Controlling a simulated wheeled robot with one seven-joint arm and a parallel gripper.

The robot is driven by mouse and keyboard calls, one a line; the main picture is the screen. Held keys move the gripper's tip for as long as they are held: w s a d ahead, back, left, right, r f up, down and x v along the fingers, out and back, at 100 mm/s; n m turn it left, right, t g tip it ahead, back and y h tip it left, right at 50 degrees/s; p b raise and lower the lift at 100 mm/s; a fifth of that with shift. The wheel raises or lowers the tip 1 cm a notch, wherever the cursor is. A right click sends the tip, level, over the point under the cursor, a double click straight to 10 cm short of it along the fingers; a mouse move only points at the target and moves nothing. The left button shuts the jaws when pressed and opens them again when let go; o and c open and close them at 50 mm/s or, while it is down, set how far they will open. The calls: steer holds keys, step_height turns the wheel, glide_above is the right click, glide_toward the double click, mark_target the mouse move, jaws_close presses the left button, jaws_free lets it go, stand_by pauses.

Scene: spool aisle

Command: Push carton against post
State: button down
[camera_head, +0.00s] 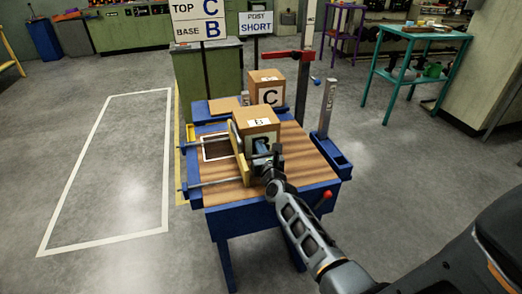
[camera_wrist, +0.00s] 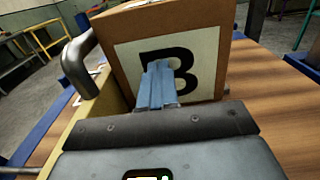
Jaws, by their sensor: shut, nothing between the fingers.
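A brown carton marked B (camera_head: 255,121) stands upright on the wooden worktop of a blue table (camera_head: 302,165). Its B face fills much of the wrist view (camera_wrist: 205,60). My gripper (camera_head: 263,147) is shut and empty at this face. Its blue-grey fingertips (camera_wrist: 158,72) overlap the letter; whether they touch the carton I cannot tell. A yellow board (camera_head: 238,150) stands along the carton's left side. A short grey post (camera_head: 327,108) rises from a blue holder at the table's right, well apart from the carton. A sign (camera_head: 256,22) reads "POST SHORT".
A carton marked C (camera_head: 267,87) stands behind carton B. A tall post with a red clamp (camera_head: 288,56) is farther back. Metal rods (camera_head: 212,183) extend left from the board. The worktop right of carton B is clear. Another sign (camera_head: 197,20) reads "TOP C, BASE B".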

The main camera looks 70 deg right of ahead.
steer(key=b+x, duration=0.3)
steer(key=x, duration=0.4)
steer(key=shift+f, duration=0.1)
steer(key=shift+w+d, duration=0.15)
steer(key=shift+w, duration=0.1)
